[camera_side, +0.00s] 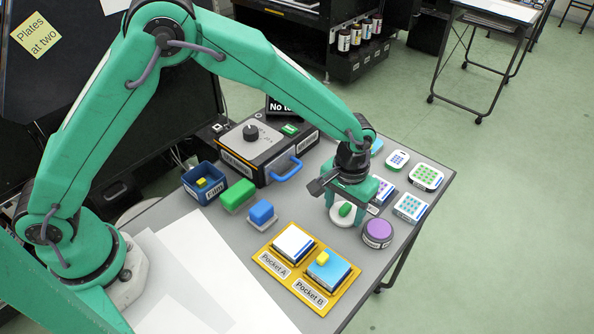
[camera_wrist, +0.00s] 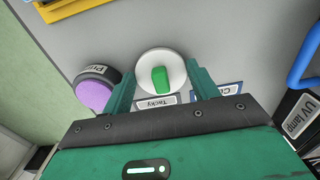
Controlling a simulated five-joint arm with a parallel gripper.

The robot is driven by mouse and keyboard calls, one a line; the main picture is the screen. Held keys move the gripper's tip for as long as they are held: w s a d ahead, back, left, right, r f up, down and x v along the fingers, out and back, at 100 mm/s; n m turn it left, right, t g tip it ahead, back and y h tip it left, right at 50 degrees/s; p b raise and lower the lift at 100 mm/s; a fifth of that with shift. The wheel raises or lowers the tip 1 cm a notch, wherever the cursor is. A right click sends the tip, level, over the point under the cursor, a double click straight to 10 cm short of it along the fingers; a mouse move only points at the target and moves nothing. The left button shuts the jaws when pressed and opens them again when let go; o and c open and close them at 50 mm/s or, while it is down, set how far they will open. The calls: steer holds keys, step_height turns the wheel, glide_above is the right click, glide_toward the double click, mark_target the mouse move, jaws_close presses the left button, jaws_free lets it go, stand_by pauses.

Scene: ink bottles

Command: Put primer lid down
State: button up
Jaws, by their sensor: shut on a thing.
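The primer lid is a white round disc with a green knob (camera_wrist: 144,70); it also shows in the side view (camera_side: 335,220). My gripper (camera_wrist: 160,72) has one finger on each side of the disc and is shut on it; the gripper also shows in the side view (camera_side: 348,196). Whether the lid touches the table or hangs just above it is hard to tell. The primer jar (camera_side: 378,231), purple on top with a dark labelled side, stands just right of the lid. In the wrist view the jar (camera_wrist: 95,95) is left of the fingers, partly hidden.
A yellow two-pocket tray (camera_side: 266,262) is in front, holding blocks. A grey machine with a blue handle (camera_side: 286,171), a blue bin (camera_side: 204,184) and green and blue blocks stand left. Patterned tiles (camera_side: 410,207) lie at right. Grey table is bare around the lid's left.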

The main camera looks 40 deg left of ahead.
mark_target(344, 208)
steer(key=shift+f, duration=0.15)
steer(key=o, duration=0.7)
steer(key=shift+c, duration=0.2)
step_height(344, 208, up, 12)
steer(key=shift+r, duration=0.2)
steer(key=shift+r, duration=0.1)
stand_by(0.4)
